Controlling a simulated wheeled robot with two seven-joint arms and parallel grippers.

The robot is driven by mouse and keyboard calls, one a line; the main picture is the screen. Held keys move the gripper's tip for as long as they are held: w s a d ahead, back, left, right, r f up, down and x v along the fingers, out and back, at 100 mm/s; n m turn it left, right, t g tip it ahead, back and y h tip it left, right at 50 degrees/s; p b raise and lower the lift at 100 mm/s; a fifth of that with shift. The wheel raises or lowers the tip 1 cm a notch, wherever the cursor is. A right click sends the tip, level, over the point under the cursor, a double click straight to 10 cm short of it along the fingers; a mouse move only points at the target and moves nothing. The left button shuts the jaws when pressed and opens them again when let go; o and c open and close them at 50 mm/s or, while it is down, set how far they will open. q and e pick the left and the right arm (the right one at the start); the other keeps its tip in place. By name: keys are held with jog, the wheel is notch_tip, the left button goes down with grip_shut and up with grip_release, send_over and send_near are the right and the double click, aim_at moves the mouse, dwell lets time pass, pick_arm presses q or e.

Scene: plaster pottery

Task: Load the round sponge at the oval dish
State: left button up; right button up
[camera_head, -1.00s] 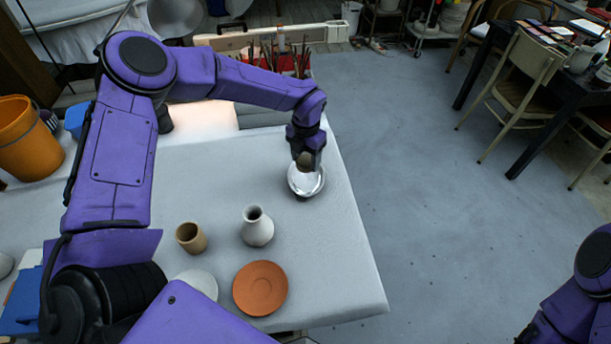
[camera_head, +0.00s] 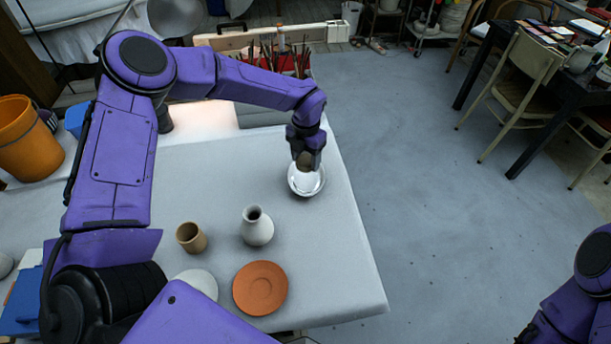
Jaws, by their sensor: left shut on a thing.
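The oval dish (camera_head: 315,189) is a shiny white shallow bowl near the far right part of the table. My left gripper (camera_head: 305,165) points down just over the dish and is shut on the round sponge (camera_head: 304,160), a small brownish thing partly hidden by the fingers. The sponge overlaps the far side of the dish in the picture; I cannot tell whether it touches the dish. Of my right arm only a purple part shows at the lower right edge; its gripper is out of view.
On the white table (camera_head: 335,260) stand a white vase (camera_head: 257,229), a tan cup (camera_head: 191,238), a terracotta plate (camera_head: 260,288) and a pale plate (camera_head: 201,282) partly behind my arm. An orange bucket (camera_head: 27,140) is at the left. The table right of the vase is clear.

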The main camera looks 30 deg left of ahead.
aim_at(306, 160)
dwell(0.5)
pick_arm(q)
notch_tip(306, 160, up, 4)
jog(key=p, duration=0.3)
jog(key=shift+r, duration=0.15)
dwell(0.5)
